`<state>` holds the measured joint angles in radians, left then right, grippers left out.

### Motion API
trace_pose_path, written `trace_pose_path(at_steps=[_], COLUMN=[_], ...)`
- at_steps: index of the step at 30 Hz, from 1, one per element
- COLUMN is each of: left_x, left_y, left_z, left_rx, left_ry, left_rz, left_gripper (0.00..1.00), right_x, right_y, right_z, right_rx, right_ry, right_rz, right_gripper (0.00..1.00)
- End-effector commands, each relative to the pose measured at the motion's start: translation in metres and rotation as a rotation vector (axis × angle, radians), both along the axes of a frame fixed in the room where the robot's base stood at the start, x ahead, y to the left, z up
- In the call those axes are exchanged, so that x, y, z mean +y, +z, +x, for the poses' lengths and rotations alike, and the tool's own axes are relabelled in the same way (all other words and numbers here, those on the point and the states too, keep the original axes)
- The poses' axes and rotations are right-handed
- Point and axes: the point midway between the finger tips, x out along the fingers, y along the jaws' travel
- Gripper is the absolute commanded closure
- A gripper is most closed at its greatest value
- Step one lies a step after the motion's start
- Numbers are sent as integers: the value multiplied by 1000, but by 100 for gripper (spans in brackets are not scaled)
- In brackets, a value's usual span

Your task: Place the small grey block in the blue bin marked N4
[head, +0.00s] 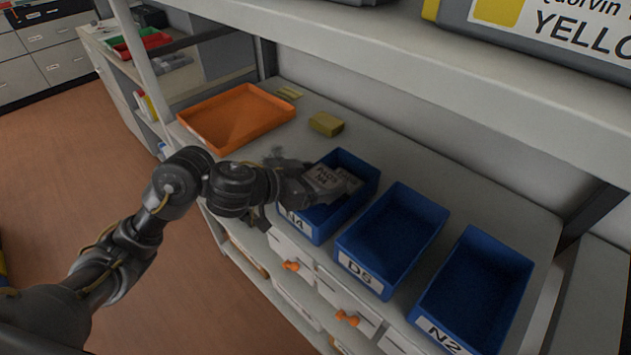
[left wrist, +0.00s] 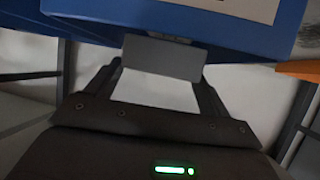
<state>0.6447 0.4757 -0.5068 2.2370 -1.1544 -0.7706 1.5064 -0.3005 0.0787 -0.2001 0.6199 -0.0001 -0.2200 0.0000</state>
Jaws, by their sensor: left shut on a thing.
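The blue bin marked N4 (head: 308,230) stands on the bench, leftmost in a row of blue bins. My left gripper (head: 303,188) is at the near left side of this bin, partly over its rim. In the left wrist view, the gripper (left wrist: 160,75) is shut on the small grey block (left wrist: 158,62), which shows in front of a blue bin wall (left wrist: 90,25). In the head view, pale grey pieces with printed labels (head: 326,179) show at the bin's opening beside the fingers. I cannot tell whether one of them is the held block. My right gripper is not in view.
Blue bins marked D5 (head: 405,225) and N2 (head: 490,275) stand to the right. An orange tray (head: 237,118) and a yellow block (head: 326,124) lie behind left. A shelf (head: 470,85) overhangs the bench. Drawers with orange knobs (head: 291,266) are below.

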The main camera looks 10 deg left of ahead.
Motion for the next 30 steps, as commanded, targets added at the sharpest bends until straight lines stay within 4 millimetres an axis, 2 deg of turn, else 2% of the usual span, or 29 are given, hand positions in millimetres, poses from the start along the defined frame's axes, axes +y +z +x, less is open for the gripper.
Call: trace_pose_path(at_steps=[19,20,23,24,30], left_x=[0,0,0,0,0], left_y=[-11,-11,-11,-11,-11], left_z=[0,0,0,0,0], left_rx=[0,1,0,0,0], left_ry=[0,0,0,0,0], left_rz=[-1,-1,0,0,0], left_gripper=[42,17,4,0,0], right_x=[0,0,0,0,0], right_y=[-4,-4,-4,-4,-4], right_z=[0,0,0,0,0], right_rx=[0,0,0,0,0], right_ry=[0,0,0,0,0], right_rz=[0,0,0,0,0], right_gripper=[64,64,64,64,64])
